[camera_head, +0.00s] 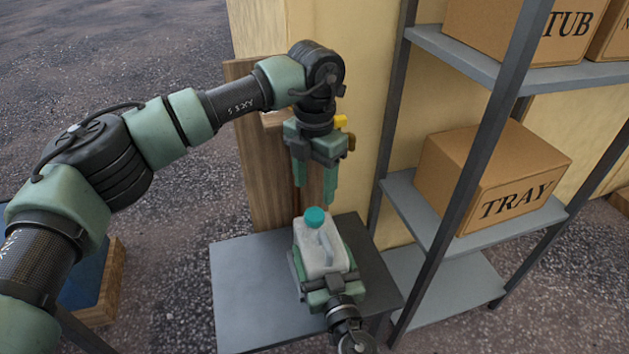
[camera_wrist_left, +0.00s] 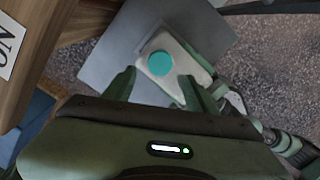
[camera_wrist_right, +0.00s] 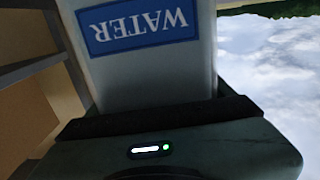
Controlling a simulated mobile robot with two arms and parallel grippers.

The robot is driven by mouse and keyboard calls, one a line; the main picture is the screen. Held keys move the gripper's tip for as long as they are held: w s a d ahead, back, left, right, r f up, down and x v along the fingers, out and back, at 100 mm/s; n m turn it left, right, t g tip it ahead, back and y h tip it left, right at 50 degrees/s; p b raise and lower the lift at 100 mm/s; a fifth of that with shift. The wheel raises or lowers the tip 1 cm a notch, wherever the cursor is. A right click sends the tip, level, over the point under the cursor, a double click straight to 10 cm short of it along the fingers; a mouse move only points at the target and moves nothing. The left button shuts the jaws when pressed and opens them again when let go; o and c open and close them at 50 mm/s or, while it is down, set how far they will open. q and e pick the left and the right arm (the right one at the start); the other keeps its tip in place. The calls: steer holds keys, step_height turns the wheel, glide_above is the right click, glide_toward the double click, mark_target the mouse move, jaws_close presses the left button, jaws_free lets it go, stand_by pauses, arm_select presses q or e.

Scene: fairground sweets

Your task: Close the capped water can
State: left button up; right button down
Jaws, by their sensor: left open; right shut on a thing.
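The water can (camera_head: 320,247) is a white jug with a handle, upright at the grey table. Its teal cap (camera_head: 314,217) sits on top at the far left of the can. The can (camera_wrist_left: 190,62) and its cap (camera_wrist_left: 161,64) also show in the left wrist view. My left gripper (camera_head: 314,193) is open, pointing down above the can, with its fingertips (camera_wrist_left: 163,84) apart and the cap between and beyond them. My right gripper (camera_head: 322,270) is shut on the can's body from the near side. The can's blue WATER label (camera_wrist_right: 138,25) fills the right wrist view's top.
The grey table (camera_head: 240,285) has free room left of the can. A wooden board (camera_head: 262,160) stands behind it. A metal shelf rack (camera_head: 440,240) with cardboard boxes, one marked TRAY (camera_head: 490,180), stands close on the right.

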mark_target(314, 214)
arm_select(q)
steer(key=shift+r+n, duration=0.1)
steer(key=shift+n, duration=1.3)
steer(key=shift+f, duration=4)
jaws_close()
steer(key=shift+o, duration=0.7)
jaws_free()
steer(key=shift+r, duration=0.1)
